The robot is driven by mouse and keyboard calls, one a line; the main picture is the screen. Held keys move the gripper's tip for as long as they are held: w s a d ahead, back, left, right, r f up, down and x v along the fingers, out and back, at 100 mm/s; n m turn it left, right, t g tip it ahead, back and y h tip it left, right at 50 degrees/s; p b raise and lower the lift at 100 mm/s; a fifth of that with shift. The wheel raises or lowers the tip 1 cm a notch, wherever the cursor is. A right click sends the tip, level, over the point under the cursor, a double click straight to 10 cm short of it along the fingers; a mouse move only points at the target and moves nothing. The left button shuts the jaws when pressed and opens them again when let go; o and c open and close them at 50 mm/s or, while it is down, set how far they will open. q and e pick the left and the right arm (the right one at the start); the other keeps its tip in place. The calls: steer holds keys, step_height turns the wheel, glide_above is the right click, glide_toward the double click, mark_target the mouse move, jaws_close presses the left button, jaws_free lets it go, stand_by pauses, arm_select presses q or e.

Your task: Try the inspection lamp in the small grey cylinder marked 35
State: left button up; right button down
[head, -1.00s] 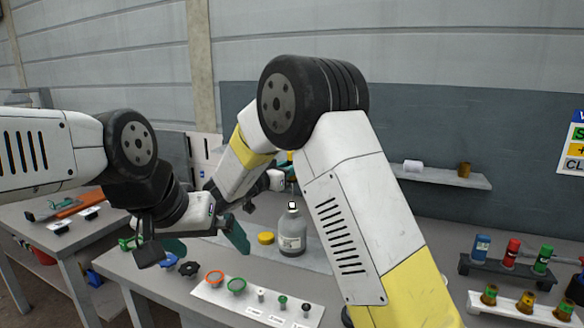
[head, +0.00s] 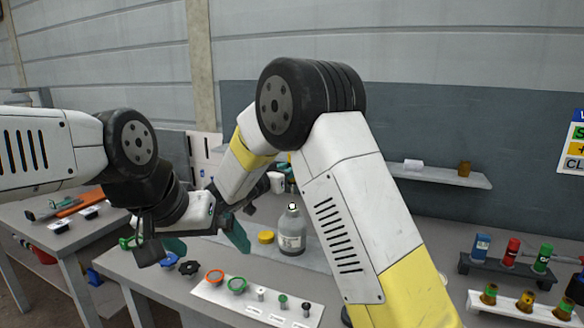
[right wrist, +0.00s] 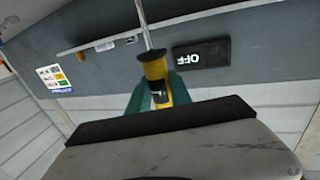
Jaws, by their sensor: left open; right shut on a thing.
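A small grey cylinder (head: 292,232) with a narrow neck stands upright on the bench in the head view; its marking is too small to read. My left gripper (head: 205,241) is open and empty, its teal fingers apart, to the left of the cylinder. My right gripper (right wrist: 152,100) is shut on a yellow and black thing (right wrist: 155,68), apparently the inspection lamp, seen in the right wrist view. Its teal fingers show on both sides. A dark panel (right wrist: 201,54) reads OFF, upside down, in the right wrist view.
A yellow disc (head: 266,237) lies left of the cylinder. In front, a white strip (head: 215,290) carries an orange ring, a green ring and small valve parts. A dark rack (head: 515,268) with coloured cylinders and a white rack (head: 520,306) stand at right. A shelf (head: 440,176) is behind.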

mark_target(292, 181)
steer(key=shift+f, duration=2.4)
steer(key=shift+r, duration=0.15)
steer(key=shift+r, duration=4.85)
